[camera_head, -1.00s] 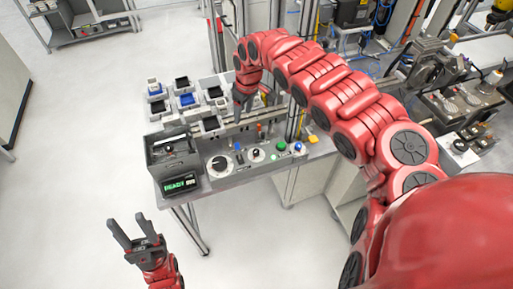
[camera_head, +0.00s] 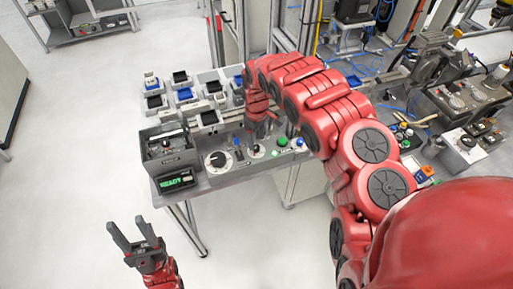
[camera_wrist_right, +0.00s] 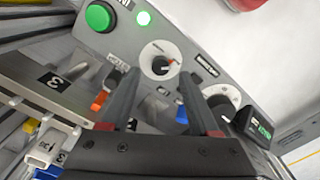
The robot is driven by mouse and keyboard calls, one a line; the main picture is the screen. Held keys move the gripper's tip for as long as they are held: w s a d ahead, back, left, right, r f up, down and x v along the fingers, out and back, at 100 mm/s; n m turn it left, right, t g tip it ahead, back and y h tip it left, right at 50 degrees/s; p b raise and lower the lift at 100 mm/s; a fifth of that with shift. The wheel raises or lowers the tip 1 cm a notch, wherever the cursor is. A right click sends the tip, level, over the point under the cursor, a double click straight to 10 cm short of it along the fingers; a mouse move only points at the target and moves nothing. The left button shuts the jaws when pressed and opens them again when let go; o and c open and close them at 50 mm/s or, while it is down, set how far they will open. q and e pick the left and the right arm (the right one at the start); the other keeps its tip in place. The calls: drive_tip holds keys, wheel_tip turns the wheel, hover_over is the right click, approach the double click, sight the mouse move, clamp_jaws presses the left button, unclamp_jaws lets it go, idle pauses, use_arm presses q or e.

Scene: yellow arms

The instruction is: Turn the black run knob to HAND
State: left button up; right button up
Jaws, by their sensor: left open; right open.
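A small black knob with an orange pointer mark (camera_wrist_right: 160,64) sits on a white round dial on the sloped grey panel. In the head view its dial (camera_head: 255,151) is partly hidden by my right gripper (camera_head: 261,132). In the right wrist view the open fingers (camera_wrist_right: 158,82) point at the panel, with the knob just beyond and between their tips; they look apart from it. The small labels there are too blurred to read surely. A larger black knob on a white dial (camera_head: 217,161) lies left of it. My left gripper (camera_head: 127,229) is open and empty, away from the bench.
Orange (camera_wrist_right: 100,100) and blue (camera_wrist_right: 182,113) levers stand near my right fingers. A green READY display (camera_head: 176,182) is at the panel's left end. Small trays (camera_head: 184,95) stand behind.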

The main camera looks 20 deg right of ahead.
sight(256, 146)
drive_tip(key=shift+s+f+p, duration=0.1)
drive_tip(key=shift+f+p, duration=0.3)
drive_tip(key=shift+f, duration=1.4)
clamp_jaws()
